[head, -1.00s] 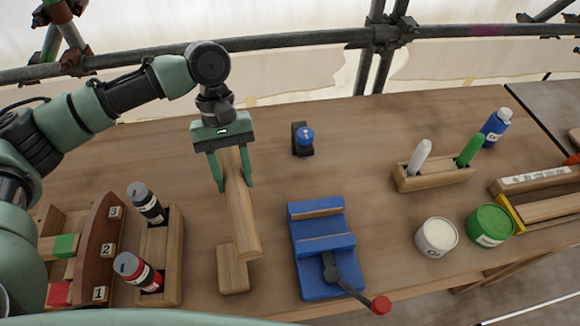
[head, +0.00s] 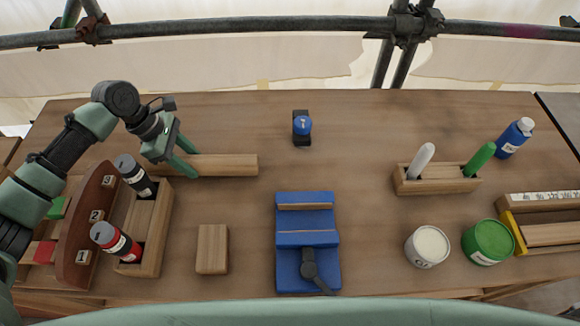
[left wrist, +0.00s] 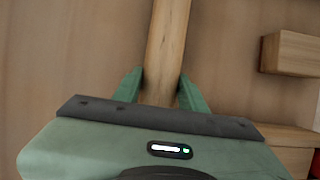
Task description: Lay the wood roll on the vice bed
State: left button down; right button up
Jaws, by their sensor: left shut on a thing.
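The wood roll (head: 222,165) is a light wooden bar lying roughly level, left to right, at the left middle of the bench in the head view. My left gripper (head: 184,163) is shut on the wood roll near its left end. In the left wrist view the wood roll (left wrist: 165,45) runs away from between the two green fingers (left wrist: 160,92). The blue vice (head: 307,240) stands at the front middle, to the right of the roll, and its bed has nothing lying on it. I cannot tell if the roll touches the bench. My right gripper is not in view.
A wooden block (head: 212,249) lies left of the vice. A rack with a black bottle (head: 136,175) and a red bottle (head: 117,241) stands at the left. A small blue-topped item (head: 302,127) is behind the vice. Paint tins (head: 428,246) are at the right.

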aim_at(257, 157)
pick_arm(q)
jog(key=d+p, duration=0.2)
jog(key=d, duration=1.1)
jog(key=shift+w+p, duration=0.1)
jog(key=shift+p, duration=0.3)
jog(key=shift+d, duration=0.9)
jog(key=d, duration=0.1)
jog(key=d+p, duration=0.1)
jog(key=d, duration=0.1)
jog(key=shift+f, duration=0.4)
jog(key=shift+d+f, duration=0.1)
jog(key=shift+f, duration=0.3)
jog(key=c, duration=1.2)
grip_release()
jog(key=shift+f, duration=0.15)
jog(key=shift+c, duration=0.2)
jog(key=o, duration=0.4)
